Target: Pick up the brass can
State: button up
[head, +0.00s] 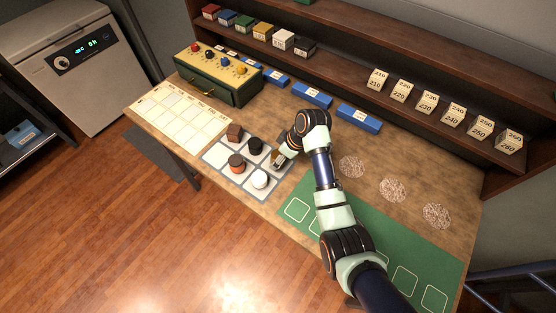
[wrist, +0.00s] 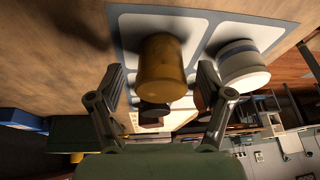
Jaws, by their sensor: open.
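The brass can (wrist: 163,62) is a plain gold-brown cylinder in the middle of the wrist view. It stands on the grey mat with white squares (head: 222,155). My gripper (wrist: 162,82) is open, with one finger on each side of the brass can; I cannot tell whether either finger touches it. In the head view my gripper (head: 281,161) is at the right edge of the mat and mostly covers the brass can (head: 275,155).
A white can (head: 260,180) stands close beside the brass can. A black can (head: 255,144), a brown block-like item (head: 234,131) and an orange-and-black can (head: 236,163) share the mat. A green drawer box (head: 215,78) stands behind. A green mat (head: 385,250) lies right.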

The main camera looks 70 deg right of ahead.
aim_at(278, 154)
jog(key=shift+x, duration=1.05)
jog(key=c, duration=1.5)
notch_tip(278, 154, up, 20)
jog(key=p, duration=0.4)
